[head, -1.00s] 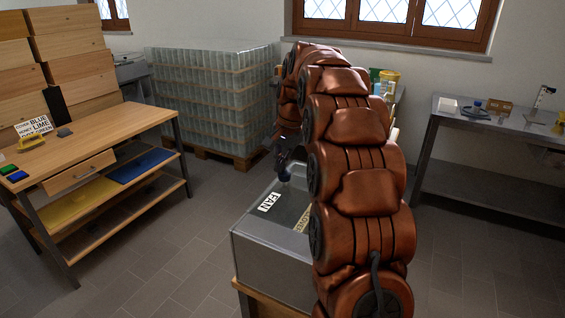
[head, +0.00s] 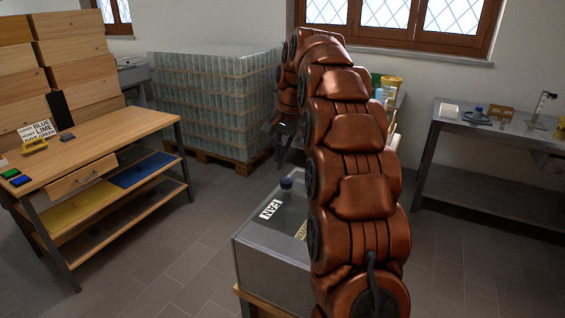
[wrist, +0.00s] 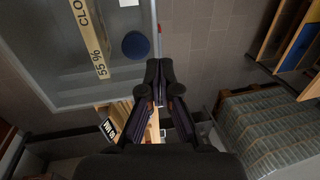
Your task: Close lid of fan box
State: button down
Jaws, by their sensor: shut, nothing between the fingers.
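The fan box (head: 270,258) is a grey metal box on a wooden support, low in the middle of the head view, partly hidden by my arm. Its greyish see-through lid (head: 283,205) lies about flat across the top; I cannot tell whether it is fully shut. A white FAN label (head: 270,209) and a dark blue round knob (head: 286,183) are on top. In the wrist view the knob (wrist: 135,44) is left of my fingertips, beside a yellow strip (wrist: 90,38) with partly cut-off lettering. My gripper (head: 275,129) is shut and empty, above and apart from the knob.
A wooden workbench (head: 100,150) stands at the left, with a pallet of glass blocks (head: 210,100) behind the box. A metal table (head: 485,125) with small items is at the right. Open tiled floor (head: 165,240) lies left of the box.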

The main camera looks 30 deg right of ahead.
notch_tip(320, 180, up, 8)
jog(key=w+a+p, duration=0.1)
jog(key=w+p, duration=0.1)
jog(key=p, duration=0.1)
jog(key=shift+a, duration=0.15)
dwell(0.3)
jog(key=shift+a, duration=0.1)
jog(key=s+a+f+n+g, duration=0.1)
jog(key=s+a+f+n, duration=0.15)
jog(key=s+a, duration=0.5)
jog(key=s+a+f+n+g, duration=0.1)
jog(key=s+a+f+n, duration=0.15)
jog(key=s+a, duration=0.45)
jog(key=s+a+f+n, duration=0.1)
jog(key=s+f, duration=0.3)
jog(key=s, duration=0.5)
jog(key=s+a+f+n+g, duration=0.1)
jog(key=s+f+n, duration=0.2)
jog(key=s, duration=0.6)
jog(key=s+a+f+n+h, duration=0.1)
jog(key=s+a+f+n, duration=0.1)
jog(key=s+f, duration=0.3)
jog(key=s, duration=0.4)
jog(key=shift+s+f+n+g, duration=0.3)
jog(key=shift+s+f+n, duration=0.05)
jog(key=shift+n, duration=0.05)
